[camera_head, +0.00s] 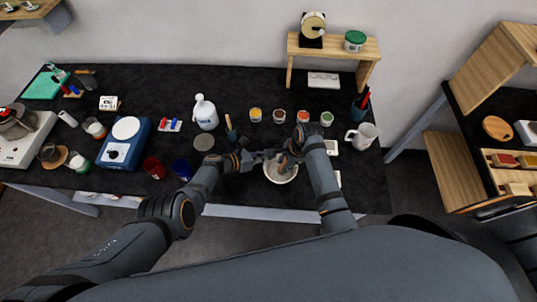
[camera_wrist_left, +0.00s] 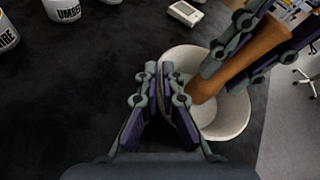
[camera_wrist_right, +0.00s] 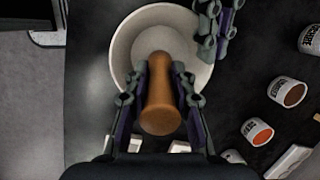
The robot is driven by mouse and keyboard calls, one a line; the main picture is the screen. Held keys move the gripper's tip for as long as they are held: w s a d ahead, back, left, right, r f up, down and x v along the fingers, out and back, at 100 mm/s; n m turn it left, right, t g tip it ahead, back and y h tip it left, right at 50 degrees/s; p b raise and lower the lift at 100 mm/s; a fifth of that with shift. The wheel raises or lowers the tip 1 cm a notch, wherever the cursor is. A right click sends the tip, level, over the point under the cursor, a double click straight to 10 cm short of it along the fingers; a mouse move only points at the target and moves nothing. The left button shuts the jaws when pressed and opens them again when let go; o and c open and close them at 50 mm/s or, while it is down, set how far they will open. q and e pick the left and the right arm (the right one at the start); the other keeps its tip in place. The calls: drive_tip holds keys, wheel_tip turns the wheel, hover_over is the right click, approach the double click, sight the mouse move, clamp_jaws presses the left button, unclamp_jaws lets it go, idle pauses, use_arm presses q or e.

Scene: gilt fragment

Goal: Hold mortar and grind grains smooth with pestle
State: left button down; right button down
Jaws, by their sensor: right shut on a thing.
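The pale mortar (camera_head: 283,177) stands at the table's front edge; its bowl also shows in the left wrist view (camera_wrist_left: 233,123) and the right wrist view (camera_wrist_right: 126,42). My left gripper (camera_head: 262,156) is at its left rim. In the left wrist view, its fingers (camera_wrist_left: 161,85) are close together with the bowl's wall between them. My right gripper (camera_head: 289,157) is above the bowl, shut on the brown wooden pestle (camera_wrist_right: 160,100). The pestle also shows in the left wrist view (camera_wrist_left: 245,60), tilted, its lower end inside the bowl. Grains are not clearly visible.
Several small paint pots, including an orange-topped one (camera_head: 303,116), stand behind the mortar. A white jug (camera_head: 362,136) stands at right. A white bottle (camera_head: 205,112) and blue device (camera_head: 122,150) stand left. A shelf (camera_head: 335,48) is at the back.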

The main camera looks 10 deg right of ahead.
idle(0.4)
drive_tip(key=shift+w+a+r, duration=0.1)
drive_tip(key=shift+a+r, duration=0.15)
drive_tip(key=shift+r, duration=0.35)
drive_tip(key=shift+w+a+r, duration=0.1)
drive_tip(key=shift+a+r, duration=0.1)
drive_tip(key=shift+r, duration=0.35)
use_arm(q)
drive_tip(key=c, duration=1.4)
unclamp_jaws()
drive_tip(key=shift+c, duration=0.2)
drive_tip(key=shift+a, duration=0.1)
